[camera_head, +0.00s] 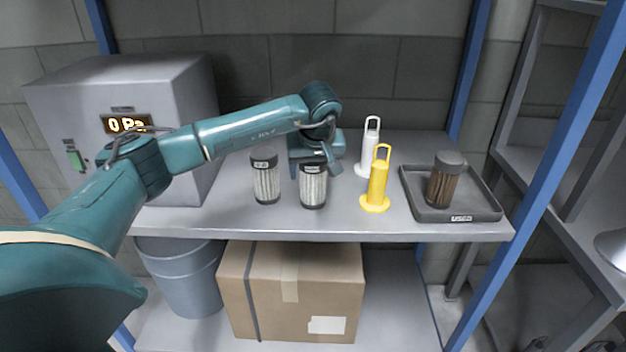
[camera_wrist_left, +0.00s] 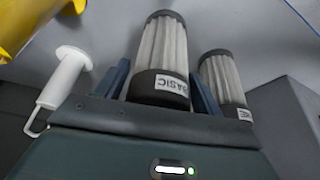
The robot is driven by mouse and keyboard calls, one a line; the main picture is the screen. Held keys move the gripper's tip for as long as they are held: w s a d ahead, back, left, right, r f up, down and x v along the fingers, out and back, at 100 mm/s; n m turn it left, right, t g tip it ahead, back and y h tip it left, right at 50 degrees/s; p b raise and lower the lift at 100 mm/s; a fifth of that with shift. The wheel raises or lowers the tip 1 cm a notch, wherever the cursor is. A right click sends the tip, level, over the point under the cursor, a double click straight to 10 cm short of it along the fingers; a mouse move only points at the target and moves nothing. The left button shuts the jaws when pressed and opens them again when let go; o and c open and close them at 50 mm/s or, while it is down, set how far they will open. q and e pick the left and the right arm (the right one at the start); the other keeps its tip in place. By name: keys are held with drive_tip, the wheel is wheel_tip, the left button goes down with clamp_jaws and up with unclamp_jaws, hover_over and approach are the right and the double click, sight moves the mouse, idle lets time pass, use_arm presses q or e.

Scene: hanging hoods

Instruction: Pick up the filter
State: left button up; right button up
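Two white pleated filters with dark caps stand upright on the grey shelf (camera_head: 235,215). The right one (camera_head: 313,188) shows a "BASIC" label in the left wrist view (camera_wrist_left: 162,50). The left one (camera_head: 266,183) has a label too small to read; it also shows in the wrist view (camera_wrist_left: 221,75). A brown filter (camera_head: 443,186) stands in a dark tray (camera_head: 462,217) marked "USED". My left gripper (camera_head: 317,170) is behind the BASIC filter, its fingers open on either side of it. The fingertips are partly hidden behind the filter. My right gripper is out of view.
A white handled piece (camera_head: 368,150) and a yellow one (camera_head: 377,185) stand close to the right of my left gripper. A grey box (camera_head: 180,100) with a "0 Pa" display stands at left. Blue posts (camera_head: 546,190) flank the shelf. A carton (camera_head: 290,290) and bin (camera_head: 185,280) sit below.

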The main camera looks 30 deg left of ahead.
use_arm(q)
drive_tip(key=c, duration=0.9)
